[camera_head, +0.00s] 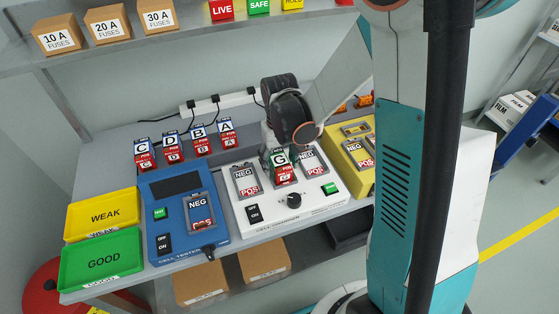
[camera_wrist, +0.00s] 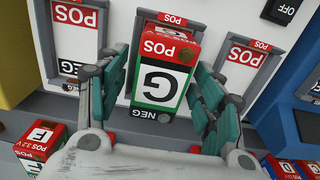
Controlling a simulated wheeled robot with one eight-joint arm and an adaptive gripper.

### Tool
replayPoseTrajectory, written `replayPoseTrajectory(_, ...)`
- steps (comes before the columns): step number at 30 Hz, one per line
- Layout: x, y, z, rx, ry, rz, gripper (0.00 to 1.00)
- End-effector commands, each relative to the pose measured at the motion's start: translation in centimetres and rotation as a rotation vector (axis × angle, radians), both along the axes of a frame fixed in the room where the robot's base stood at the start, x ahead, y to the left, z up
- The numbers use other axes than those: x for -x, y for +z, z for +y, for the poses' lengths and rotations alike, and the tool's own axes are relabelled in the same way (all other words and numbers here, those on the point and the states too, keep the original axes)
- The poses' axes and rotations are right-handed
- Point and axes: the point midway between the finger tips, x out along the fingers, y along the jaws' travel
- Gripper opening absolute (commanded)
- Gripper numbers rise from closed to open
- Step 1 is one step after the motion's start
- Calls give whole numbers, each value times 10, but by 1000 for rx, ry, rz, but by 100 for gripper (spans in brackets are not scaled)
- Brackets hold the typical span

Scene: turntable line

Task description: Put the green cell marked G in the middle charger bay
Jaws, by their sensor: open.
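The green cell marked G (camera_head: 279,159) is at the middle bay of the white charger (camera_head: 252,218). In the wrist view the cell (camera_wrist: 158,85) lines up with that bay, its POS end towards the bay's POS label (camera_wrist: 172,19). I cannot tell whether it is fully seated. My gripper (camera_wrist: 162,92) is open, with one finger on either side of the cell and a narrow gap showing beside it. The charger's left bay (camera_head: 246,181) and right bay (camera_head: 314,160) are empty. Most of the middle bay is hidden under the cell.
A blue cell tester (camera_head: 165,222) with an empty bay stands left of the charger, and a yellow device (camera_head: 350,148) stands right. Cells marked C (camera_head: 144,148), D, B and A stand behind. A cell marked F (camera_wrist: 38,140) is close to my gripper. Green GOOD (camera_head: 103,262) and yellow WEAK (camera_head: 105,216) trays sit far left.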

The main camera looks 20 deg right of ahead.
Motion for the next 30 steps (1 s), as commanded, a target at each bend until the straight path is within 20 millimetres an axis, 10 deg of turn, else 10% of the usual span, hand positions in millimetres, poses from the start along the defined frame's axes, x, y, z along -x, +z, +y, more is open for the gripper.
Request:
replayPoseTrajectory(15, 0, 94, 0, 0, 0, 0, 61)
replayPoseTrajectory(30, 15, 147, 0, 0, 0, -63, 61)
